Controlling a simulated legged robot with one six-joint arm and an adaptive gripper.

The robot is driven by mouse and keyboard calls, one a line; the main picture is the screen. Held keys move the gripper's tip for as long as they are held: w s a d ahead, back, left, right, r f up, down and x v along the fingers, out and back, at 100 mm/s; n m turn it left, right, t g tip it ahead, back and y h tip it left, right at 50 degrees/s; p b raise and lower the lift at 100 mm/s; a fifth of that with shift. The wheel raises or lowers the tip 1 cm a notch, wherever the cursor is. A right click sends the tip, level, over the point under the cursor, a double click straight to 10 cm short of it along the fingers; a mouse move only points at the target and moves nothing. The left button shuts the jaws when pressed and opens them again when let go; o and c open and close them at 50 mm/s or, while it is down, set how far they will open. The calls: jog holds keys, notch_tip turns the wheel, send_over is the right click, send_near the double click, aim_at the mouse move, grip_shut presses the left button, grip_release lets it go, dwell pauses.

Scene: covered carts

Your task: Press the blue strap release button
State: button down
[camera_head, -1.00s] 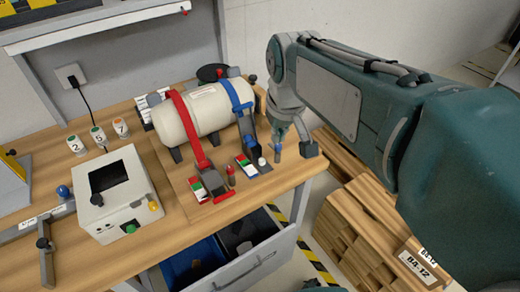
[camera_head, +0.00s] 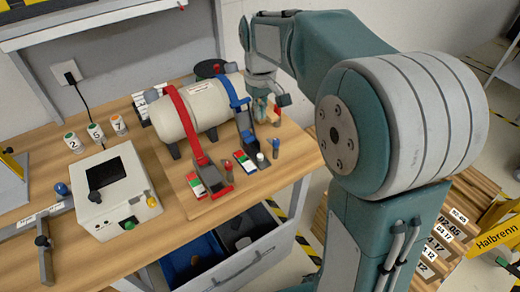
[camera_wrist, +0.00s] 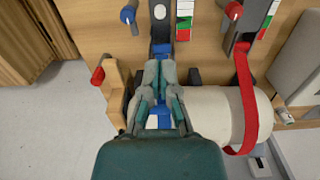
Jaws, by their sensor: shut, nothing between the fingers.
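The blue strap (camera_head: 233,90) runs over the right part of a cream tank (camera_head: 205,103) into a dark buckle (camera_head: 243,122). A short post with a blue top (camera_head: 275,144), apparently the release button, stands at the right of the buckle base. The blue top also shows in the wrist view (camera_wrist: 127,14), upper left of my fingers. My gripper (camera_head: 261,112) is shut and empty, beside the tank's right end. In the wrist view my gripper (camera_wrist: 160,66) lies over the blue strap and hides part of it. I cannot tell whether it touches the strap.
A red strap (camera_head: 184,120) with its buckle and red post (camera_head: 229,166) lies left of the blue one. A white round piece (camera_head: 260,157) sits close to the blue post. A white box (camera_head: 112,190) stands left. An open drawer (camera_head: 240,245) is below the table edge.

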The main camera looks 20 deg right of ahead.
aim_at(261, 157)
dwell(0.3)
notch_tip(261, 157, down, 14)
dwell(0.5)
jog(key=shift+f, duration=0.1)
jog(key=shift+s+f, duration=0.1)
jog(key=shift+f, duration=0.75)
jog(key=shift+s+f, duration=0.15)
jog(key=shift+s, duration=0.05)
notch_tip(261, 157, up, 15)
jog(key=shift+w, duration=0.4)
